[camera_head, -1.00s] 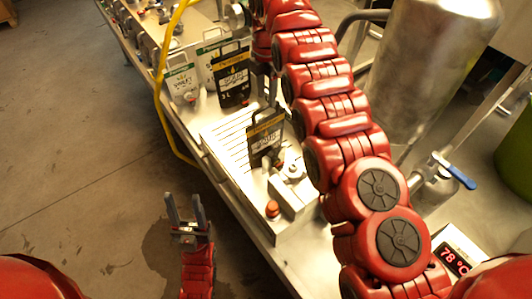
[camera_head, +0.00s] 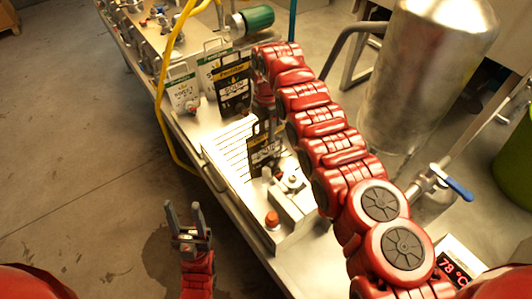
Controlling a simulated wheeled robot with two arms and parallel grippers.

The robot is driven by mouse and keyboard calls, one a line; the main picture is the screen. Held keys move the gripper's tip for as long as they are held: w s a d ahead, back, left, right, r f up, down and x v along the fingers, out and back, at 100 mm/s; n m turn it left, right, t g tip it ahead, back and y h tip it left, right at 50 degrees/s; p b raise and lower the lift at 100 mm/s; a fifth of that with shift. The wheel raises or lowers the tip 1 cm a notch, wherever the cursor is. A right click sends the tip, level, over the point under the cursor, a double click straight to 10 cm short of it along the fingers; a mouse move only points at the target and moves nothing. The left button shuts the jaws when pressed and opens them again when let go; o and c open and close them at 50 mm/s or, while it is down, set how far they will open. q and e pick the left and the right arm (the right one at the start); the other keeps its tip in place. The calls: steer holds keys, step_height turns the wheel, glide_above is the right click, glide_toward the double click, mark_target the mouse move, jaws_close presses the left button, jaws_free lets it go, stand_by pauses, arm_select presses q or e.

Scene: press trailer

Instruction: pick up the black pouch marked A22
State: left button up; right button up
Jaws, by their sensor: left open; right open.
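Two black pouches with printed labels are in view; I cannot read A22 on either. One black pouch (camera_head: 234,86) stands upright at the back of the metal bench. The nearer black pouch (camera_head: 262,157) stands on the slatted white unit, its upper part partly covered by my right gripper (camera_head: 265,122). That gripper hangs down from the red arm over the nearer pouch; its fingertips are hard to make out, and contact cannot be told. My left gripper (camera_head: 186,218) is open and empty, pointing up over the floor left of the bench, apart from both pouches.
White pouches (camera_head: 182,88) stand left of the back black pouch. A yellow hose (camera_head: 160,110) runs along the bench's left edge. A steel tank (camera_head: 425,75) and a valve with blue handle (camera_head: 458,189) are at right. An orange-red knob (camera_head: 272,219) sits on the unit's front.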

jaws_close()
stand_by(1.4)
